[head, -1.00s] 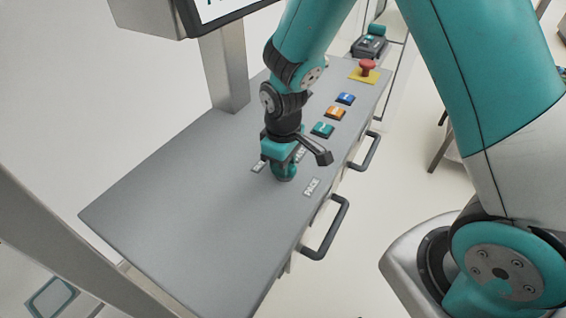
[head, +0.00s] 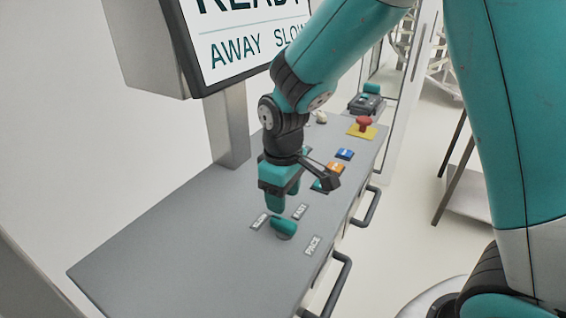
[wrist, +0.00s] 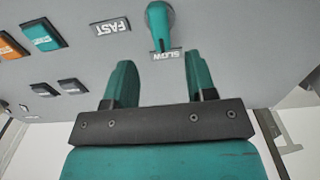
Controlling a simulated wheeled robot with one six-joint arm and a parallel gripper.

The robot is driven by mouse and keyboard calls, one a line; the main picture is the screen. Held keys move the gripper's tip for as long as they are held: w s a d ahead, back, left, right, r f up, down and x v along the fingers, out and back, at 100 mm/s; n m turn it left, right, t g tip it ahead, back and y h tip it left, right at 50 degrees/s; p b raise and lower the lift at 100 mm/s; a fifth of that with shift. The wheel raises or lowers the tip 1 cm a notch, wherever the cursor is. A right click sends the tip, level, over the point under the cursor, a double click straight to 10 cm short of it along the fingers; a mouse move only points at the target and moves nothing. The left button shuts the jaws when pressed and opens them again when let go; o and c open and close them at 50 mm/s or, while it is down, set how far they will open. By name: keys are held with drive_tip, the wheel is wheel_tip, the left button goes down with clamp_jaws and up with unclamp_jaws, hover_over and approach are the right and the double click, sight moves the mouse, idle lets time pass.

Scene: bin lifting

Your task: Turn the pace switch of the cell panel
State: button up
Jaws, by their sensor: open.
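The pace switch (head: 284,228) is a teal knob with a lever on the grey cell panel (head: 170,260). In the wrist view the knob (wrist: 160,22) has its lever pointing at the SLOW label (wrist: 167,55); the FAST label (wrist: 111,27) lies to its left. The PACE label (head: 313,245) is in front of the knob. My gripper (head: 275,204) is open and empty, fingers down, just above and behind the knob in the head view. In the wrist view my gripper (wrist: 162,80) has its fingers apart, with the knob beyond them, not between them.
A screen (head: 240,45) above the panel reads AWAY SLOW, its top line partly cut off. Blue (head: 345,154) and orange (head: 336,169) buttons and a red mushroom button (head: 364,123) line the panel's right side. Dark handles (head: 366,206) stick out along the edge. The panel's left is clear.

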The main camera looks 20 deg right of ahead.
sight(283, 221)
wheel_tip(283, 221, up, 10)
drive_tip(key=b, duration=0.1)
drive_tip(key=shift+f, duration=0.2)
